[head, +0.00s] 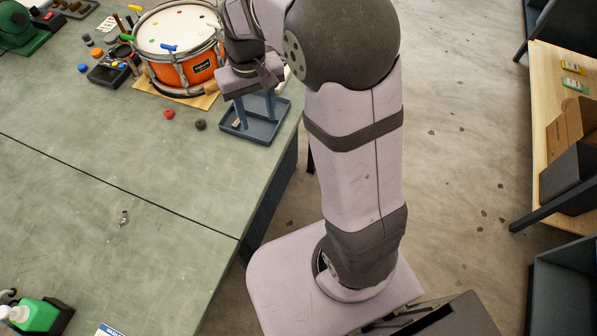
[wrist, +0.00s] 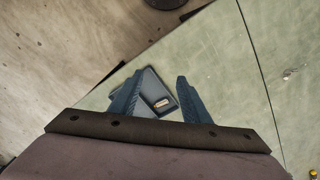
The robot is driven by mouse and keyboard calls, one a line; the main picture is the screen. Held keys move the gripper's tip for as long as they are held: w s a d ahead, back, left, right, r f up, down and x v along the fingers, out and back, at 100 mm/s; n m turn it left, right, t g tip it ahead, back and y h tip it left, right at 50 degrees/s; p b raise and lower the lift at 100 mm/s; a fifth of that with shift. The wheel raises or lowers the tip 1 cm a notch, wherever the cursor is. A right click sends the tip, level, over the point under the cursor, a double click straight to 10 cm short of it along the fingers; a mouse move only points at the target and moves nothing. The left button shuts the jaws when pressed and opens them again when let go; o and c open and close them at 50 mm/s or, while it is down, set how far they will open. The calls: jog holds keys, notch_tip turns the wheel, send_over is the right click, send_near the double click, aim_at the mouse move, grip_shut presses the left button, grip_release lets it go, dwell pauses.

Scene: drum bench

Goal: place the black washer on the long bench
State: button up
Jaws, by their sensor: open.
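My gripper (head: 255,109) is open and points down over a blue-grey tray (head: 262,135) at the corner of the green bench (head: 100,190). In the wrist view its two fingers (wrist: 159,82) stand apart, with nothing held between them. The tray (wrist: 150,80) shows behind them with a small pale and orange item (wrist: 161,103) in it. A small black round piece (head: 200,124) lies on the green bench left of the tray; it may be the black washer, but its hole cannot be made out.
An orange drum (head: 185,70) on a wooden board stands left of my gripper. A red piece (head: 169,114) and a dark parts tray (head: 108,73) lie near it. A wooden bench (head: 550,90) with cardboard boxes is far right. The green bench's middle is mostly clear.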

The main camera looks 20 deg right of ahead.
jog(key=s+d+f, duration=0.1)
jog(key=s+f, duration=0.1)
jog(key=s, duration=0.6)
jog(key=s+d+f, duration=0.2)
jog(key=s, duration=0.6)
jog(key=shift+s, duration=0.2)
